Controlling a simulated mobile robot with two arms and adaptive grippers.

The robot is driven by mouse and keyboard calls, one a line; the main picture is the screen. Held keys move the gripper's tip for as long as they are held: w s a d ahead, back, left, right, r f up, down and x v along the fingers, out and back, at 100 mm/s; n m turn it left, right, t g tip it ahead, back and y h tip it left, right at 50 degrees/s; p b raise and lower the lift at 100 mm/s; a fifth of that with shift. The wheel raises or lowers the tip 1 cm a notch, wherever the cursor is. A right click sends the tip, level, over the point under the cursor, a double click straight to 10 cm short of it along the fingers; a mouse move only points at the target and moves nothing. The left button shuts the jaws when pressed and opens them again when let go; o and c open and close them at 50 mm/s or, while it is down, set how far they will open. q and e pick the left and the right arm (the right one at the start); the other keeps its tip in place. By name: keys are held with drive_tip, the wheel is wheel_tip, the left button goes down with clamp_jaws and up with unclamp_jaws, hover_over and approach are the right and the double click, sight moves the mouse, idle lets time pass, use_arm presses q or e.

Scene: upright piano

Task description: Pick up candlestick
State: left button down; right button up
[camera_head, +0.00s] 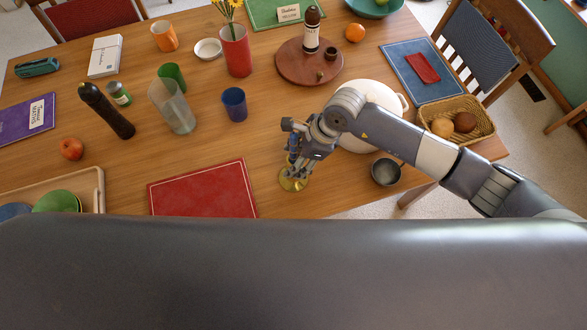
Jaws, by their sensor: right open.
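The candlestick (293,183) stands on the wooden table near its front edge, right of the red placemat. Its round, brass-coloured base shows. Its upper part is largely hidden by my right gripper (298,160). My right gripper is at the candlestick, over the base, with its fingers close around or beside the upper part; I cannot tell whether they touch it. The gripper is open. My left gripper is not in view.
A white pot (372,92) stands partly behind my right arm, with a dark bowl (386,172) in front. A bread basket (458,116) is at the right. The red placemat (203,188) lies clear to the left. A blue cup (234,104) stands behind it.

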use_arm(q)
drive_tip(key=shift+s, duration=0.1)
use_arm(e)
drive_tip(key=shift+c, duration=0.4)
drive_tip(key=c, duration=0.9)
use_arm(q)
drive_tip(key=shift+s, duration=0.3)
use_arm(e)
drive_tip(key=shift+r, duration=0.1)
clamp_jaws()
